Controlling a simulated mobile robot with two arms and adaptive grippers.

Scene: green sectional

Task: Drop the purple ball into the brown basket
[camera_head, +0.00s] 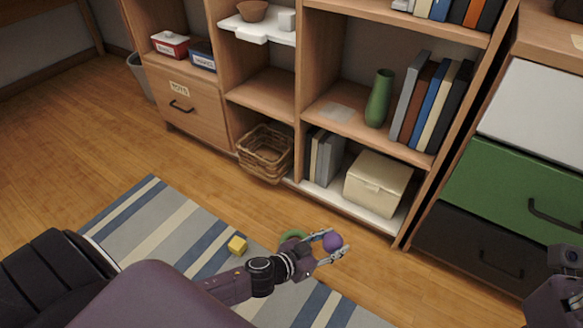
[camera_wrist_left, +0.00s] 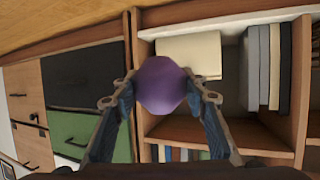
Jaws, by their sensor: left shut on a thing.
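The purple ball (camera_head: 332,241) is held between the fingers of my left gripper (camera_head: 327,247), above the floor by the right part of the striped rug. The ball (camera_wrist_left: 161,85) also shows in the left wrist view, with a finger of my left gripper (camera_wrist_left: 161,95) on each side. The brown wicker basket (camera_head: 266,152) stands in the lower cubby of the shelf, jutting out at the front. It is up and to the left of the ball in the head view, apart from the gripper. Part of my right arm shows at the right edge; its fingertips are not visible.
A cream box (camera_head: 377,183) sits on the low shelf. Bare wooden floor (camera_head: 205,178) lies between rug and shelf.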

